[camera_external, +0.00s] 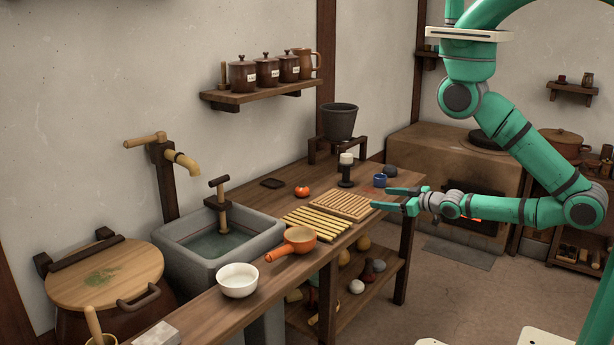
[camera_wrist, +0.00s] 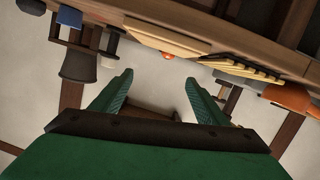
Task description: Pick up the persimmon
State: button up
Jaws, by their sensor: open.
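The persimmon (camera_external: 302,192) is a small orange-red fruit on the wooden counter, behind the slatted wooden boards and near the wall. It also shows in the wrist view (camera_wrist: 168,56), small and partly hidden by the edge of a board. My gripper (camera_external: 388,198) is open and empty, to the right of the persimmon and near the counter's right end, well apart from it. In the wrist view my two green fingers (camera_wrist: 158,85) are spread apart with nothing between them.
Slatted boards (camera_external: 343,206) lie between my gripper and the persimmon. A dark stand with a white top (camera_external: 345,171) and a blue cup (camera_external: 380,181) stand close by.

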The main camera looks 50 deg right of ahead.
jog(key=w+d+h, duration=0.1)
jog(key=w+d, duration=0.2)
jog(key=d, duration=0.1)
jog(key=w+d+h, duration=0.1)
jog(key=w+d, duration=0.2)
jog(key=d, duration=0.1)
jog(key=w+d+m+h, duration=0.1)
jog(key=w+d, duration=0.2)
jog(key=d, duration=0.1)
jog(key=shift+w+d+r+h, duration=0.1)
jog(key=shift+w+r+h, duration=0.1)
jog(key=shift+h, duration=0.2)
jog(key=w+d+r+m+g+h, duration=0.2)
jog(key=w+d+r+m+h, duration=0.2)
jog(key=w+d, duration=0.35)
jog(key=w+d+r+m+g+h, duration=0.1)
jog(key=w+d+r+m+h, duration=0.25)
jog(key=w+d, duration=0.4)
jog(key=w+r+m+g, duration=0.3)
jog(key=w+m+g, duration=0.3)
jog(key=w+m, duration=0.35)
jog(key=m+g+y, duration=0.6)
jog(key=m+y, duration=0.3)
jog(key=y, duration=0.4)
send_over(302, 191)
jog(key=w+d, duration=0.1)
jog(key=d, duration=0.1)
notch_tip(302, 191, down, 5)
jog(key=f, duration=1)
jog(key=shift+w+f, duration=0.25)
